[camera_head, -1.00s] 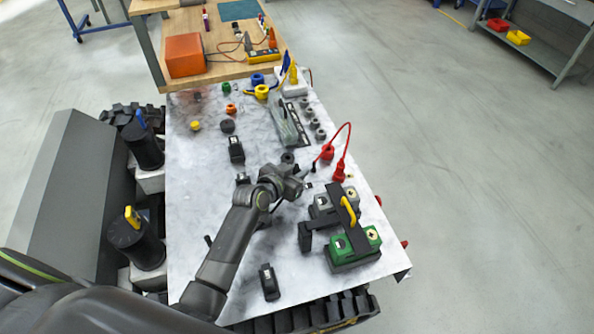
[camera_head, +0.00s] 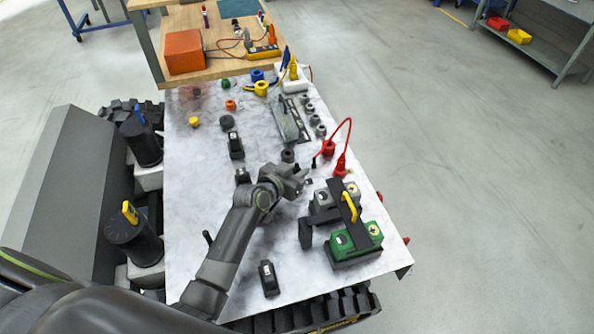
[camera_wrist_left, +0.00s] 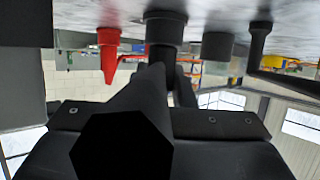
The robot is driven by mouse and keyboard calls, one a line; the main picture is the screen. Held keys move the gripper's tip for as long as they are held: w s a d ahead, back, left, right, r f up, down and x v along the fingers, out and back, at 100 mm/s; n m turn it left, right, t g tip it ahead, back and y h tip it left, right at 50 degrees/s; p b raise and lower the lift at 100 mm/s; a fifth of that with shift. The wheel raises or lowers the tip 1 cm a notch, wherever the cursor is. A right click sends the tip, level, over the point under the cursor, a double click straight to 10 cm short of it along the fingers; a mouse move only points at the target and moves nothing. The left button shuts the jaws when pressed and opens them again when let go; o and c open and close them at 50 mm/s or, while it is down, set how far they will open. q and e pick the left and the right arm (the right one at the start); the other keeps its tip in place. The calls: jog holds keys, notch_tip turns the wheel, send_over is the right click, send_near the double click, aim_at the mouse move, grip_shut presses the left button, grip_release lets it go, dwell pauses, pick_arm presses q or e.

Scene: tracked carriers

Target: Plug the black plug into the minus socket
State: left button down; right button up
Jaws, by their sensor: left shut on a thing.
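My left gripper (camera_head: 302,174) is low over the middle of the marbled table, left of a red plug (camera_head: 340,166). It is shut on the black plug (camera_wrist_left: 120,146), whose hexagonal end is large in the left wrist view. The plug's dark shaft runs up toward a black round socket (camera_wrist_left: 165,28), seen upside down under the table surface. I cannot tell whether plug and socket touch. This may be the minus socket; no mark on it is legible. A red tapered piece (camera_wrist_left: 108,52) and a grey round socket (camera_wrist_left: 217,45) flank it. My right gripper is out of view.
A red cable (camera_head: 350,128) arches behind. Small black modules (camera_head: 236,147) stand on the left, and grey round pieces (camera_head: 314,118) at the back right. The left-middle of the table (camera_head: 195,175) is mostly clear.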

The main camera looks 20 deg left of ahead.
pick_arm(q)
jog(key=shift+s+f, duration=0.1)
jog(key=shift+f, duration=0.2)
jog(key=c, duration=1.1)
grip_release()
jog(key=shift+c, duration=0.2)
jog(key=shift+s, duration=0.15)
jog(key=b+v, duration=0.1)
jog(key=v, duration=1.6)
jog(key=shift+r, duration=0.25)
